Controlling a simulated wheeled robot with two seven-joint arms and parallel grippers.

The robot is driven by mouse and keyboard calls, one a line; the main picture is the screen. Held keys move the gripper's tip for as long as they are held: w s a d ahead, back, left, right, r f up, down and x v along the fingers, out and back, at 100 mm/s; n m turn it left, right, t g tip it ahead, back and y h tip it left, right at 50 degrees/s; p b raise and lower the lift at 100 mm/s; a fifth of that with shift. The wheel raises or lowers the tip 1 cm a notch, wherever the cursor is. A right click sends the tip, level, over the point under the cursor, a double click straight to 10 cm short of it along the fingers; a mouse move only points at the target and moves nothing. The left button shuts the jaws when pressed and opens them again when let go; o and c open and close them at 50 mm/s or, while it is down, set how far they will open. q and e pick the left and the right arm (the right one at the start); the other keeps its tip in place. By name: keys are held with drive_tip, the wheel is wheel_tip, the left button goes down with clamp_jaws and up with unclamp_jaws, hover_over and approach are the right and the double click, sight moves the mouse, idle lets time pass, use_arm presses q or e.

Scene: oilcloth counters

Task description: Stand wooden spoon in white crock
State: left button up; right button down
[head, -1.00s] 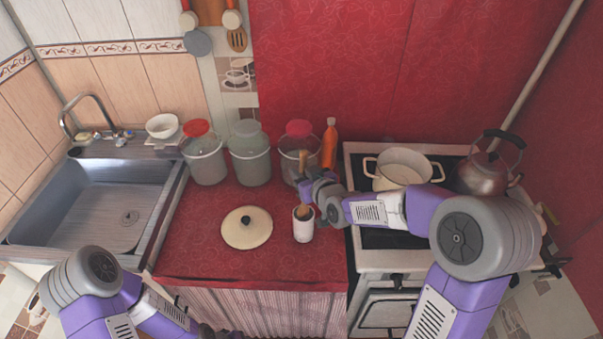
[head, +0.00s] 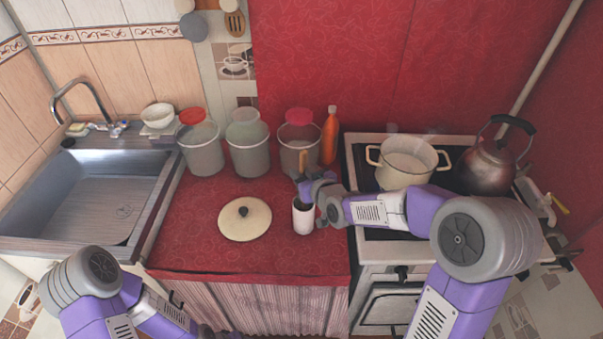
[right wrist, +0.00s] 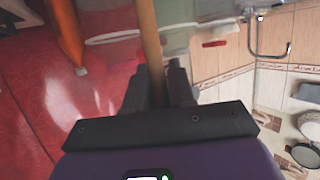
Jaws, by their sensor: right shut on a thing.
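The white crock (head: 303,218) stands upright on the red counter, left of the stove. My right gripper (head: 308,183) is just above it, shut on the wooden spoon (head: 303,160). The spoon is roughly upright, its handle rising above the fingers. In the right wrist view the pale wooden handle (right wrist: 151,50) runs between the two dark fingers (right wrist: 158,85). The spoon's lower end is over or inside the crock's mouth; I cannot tell how deep. My left arm shows at the lower left, its gripper out of the picture.
A cream lid (head: 245,222) lies left of the crock. Several lidded buckets, one of them red-lidded (head: 299,145), and an orange bottle (head: 330,138) stand behind. A pot (head: 405,172) and a kettle (head: 492,165) are on the stove. The counter's front is clear.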

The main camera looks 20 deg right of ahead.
drive_tip(key=c, duration=0.9)
unclamp_jaws()
drive_tip(key=v, duration=0.7)
drive_tip(key=shift+s+d+r+p, duration=0.1)
drive_tip(key=shift+s+p, duration=0.15)
drive_tip(key=shift+p, duration=0.15)
